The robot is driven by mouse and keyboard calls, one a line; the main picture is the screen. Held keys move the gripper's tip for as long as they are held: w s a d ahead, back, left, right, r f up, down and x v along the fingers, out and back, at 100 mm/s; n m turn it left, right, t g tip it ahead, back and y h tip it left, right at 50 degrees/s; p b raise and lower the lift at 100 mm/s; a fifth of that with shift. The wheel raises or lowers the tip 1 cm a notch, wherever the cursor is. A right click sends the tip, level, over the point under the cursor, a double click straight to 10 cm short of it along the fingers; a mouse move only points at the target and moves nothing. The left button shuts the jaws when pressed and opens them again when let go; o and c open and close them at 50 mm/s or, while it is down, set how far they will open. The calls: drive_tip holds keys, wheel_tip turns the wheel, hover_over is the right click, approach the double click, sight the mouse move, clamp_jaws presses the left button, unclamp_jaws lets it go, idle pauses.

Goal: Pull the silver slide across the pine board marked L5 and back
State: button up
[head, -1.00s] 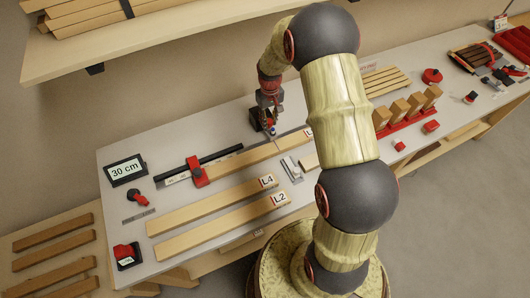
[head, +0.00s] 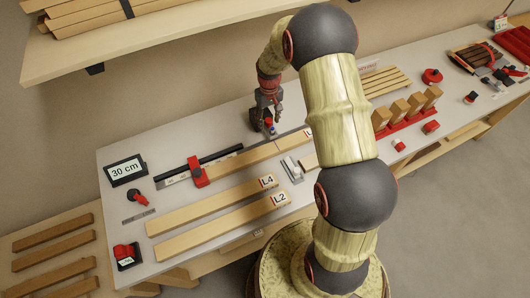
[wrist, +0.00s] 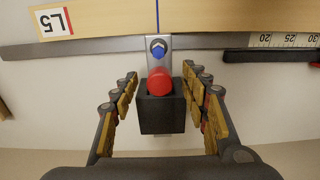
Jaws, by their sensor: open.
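The pine board marked L5 (wrist: 240,14) crosses the top of the wrist view, its label near the left end. A thin dark line runs across it. The board also lies along the back of the bench in the head view (head: 240,160). The silver slide (wrist: 177,46) sits at the board's edge, in line with the dark line, and carries a blue knob, a red ball and a black block. My gripper (wrist: 160,90) is open, its fingers either side of the black block with gaps showing. In the head view my gripper (head: 266,112) is above the slide.
A red stop (head: 198,171) stands on the black-and-silver rule left of the board. Boards L4 (head: 210,205) and L2 (head: 225,222) lie in front. A silver block (head: 291,168) is near the L5 end. A display (head: 125,170) reads 30 cm. A shelf (head: 160,35) overhangs behind.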

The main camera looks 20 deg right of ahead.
drive_tip(key=shift+r, duration=0.15)
drive_tip(key=shift+r+p, duration=2.55)
drive_tip(key=shift+r, duration=1.9)
drive_tip(key=shift+s+f, duration=0.1)
drive_tip(key=s+a+r+t+b, duration=0.2)
drive_tip(key=s+a+r+b, duration=0.2)
drive_tip(key=s, duration=0.5)
drive_tip(key=s+a+r+t+b, duration=0.1)
drive_tip(key=s+a+r+b, duration=0.3)
drive_tip(key=s, duration=0.6)
drive_tip(key=s+a+r+t+b, duration=0.2)
drive_tip(key=s+a+r+b, duration=0.2)
drive_tip(key=s+b, duration=0.3)
drive_tip(key=s+r, duration=0.1)
drive_tip(key=s, duration=0.2)
drive_tip(key=shift+r+t, duration=0.25)
drive_tip(key=shift+t, duration=0.05)
